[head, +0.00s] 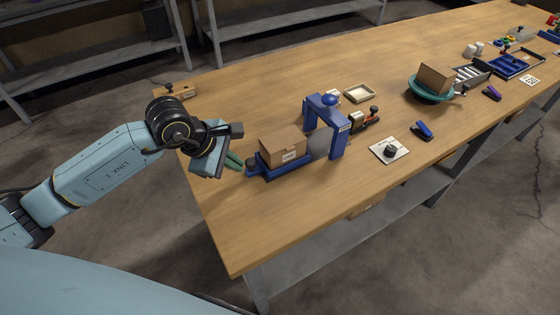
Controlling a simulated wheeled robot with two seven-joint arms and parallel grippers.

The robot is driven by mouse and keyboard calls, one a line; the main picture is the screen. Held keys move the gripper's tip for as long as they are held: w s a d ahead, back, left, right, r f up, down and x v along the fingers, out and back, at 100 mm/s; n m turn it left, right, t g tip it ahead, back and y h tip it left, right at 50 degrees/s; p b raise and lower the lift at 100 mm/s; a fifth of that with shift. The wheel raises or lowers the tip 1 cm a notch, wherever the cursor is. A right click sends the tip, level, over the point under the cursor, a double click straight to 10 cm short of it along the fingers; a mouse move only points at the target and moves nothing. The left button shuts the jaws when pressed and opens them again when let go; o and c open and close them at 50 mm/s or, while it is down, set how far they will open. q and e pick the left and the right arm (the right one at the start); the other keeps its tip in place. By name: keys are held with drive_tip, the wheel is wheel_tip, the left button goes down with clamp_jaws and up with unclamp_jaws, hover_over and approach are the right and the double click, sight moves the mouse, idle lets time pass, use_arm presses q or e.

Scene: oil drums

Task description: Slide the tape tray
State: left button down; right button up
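A blue tray (262,174) lies on the wooden table with a small cardboard box (282,147) on it. The box bears a white label on its front. A dark round knob (252,163) sits at the tray's left end. A blue arch (338,140) with a blue knob on top stands across the tray's right end, just right of the box. My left gripper (235,160) has green fingers and reaches in from the left, close to the dark knob. Contact and finger gap are too small to tell. My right gripper is not in view.
A white plate with a black dial (389,150) and a blue stapler-like item (423,130) lie to the right. A cream dish (359,93) is behind the arch. A green bowl (412,94) holds a tilted box. The front left of the table (245,225) is clear.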

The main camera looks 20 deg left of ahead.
sight(275, 150)
use_arm(q)
drive_tip(key=shift+s+a+f+b, duration=0.1)
drive_tip(key=shift+s+f+b, duration=0.05)
drive_tip(key=shift+f, duration=0.4)
drive_tip(key=shift+s+f+b, duration=0.15)
drive_tip(key=shift+f, duration=0.4)
drive_tip(key=shift+w+a, duration=0.1)
drive_tip(key=shift+w, duration=0.15)
drive_tip(key=shift+r, duration=0.2)
drive_tip(key=shift+w+d+b, duration=0.8)
drive_tip(key=shift+w+d, duration=1)
drive_tip(key=shift+w, duration=0.25)
drive_tip(key=shift+w+d+b, duration=0.75)
drive_tip(key=shift+w+d, duration=1.05)
drive_tip(key=shift+w, duration=0.25)
drive_tip(key=shift+w+d, duration=0.4)
drive_tip(key=shift+w, duration=0.1)
drive_tip(key=shift+w+b, duration=0.25)
drive_tip(key=shift+b, duration=0.15)
drive_tip(key=shift+w+d+f, duration=0.15)
drive_tip(key=shift+w+d, duration=0.05)
drive_tip(key=shift+w, duration=0.05)
drive_tip(key=shift+a+b, duration=0.15)
drive_tip(key=shift+b, duration=0.15)
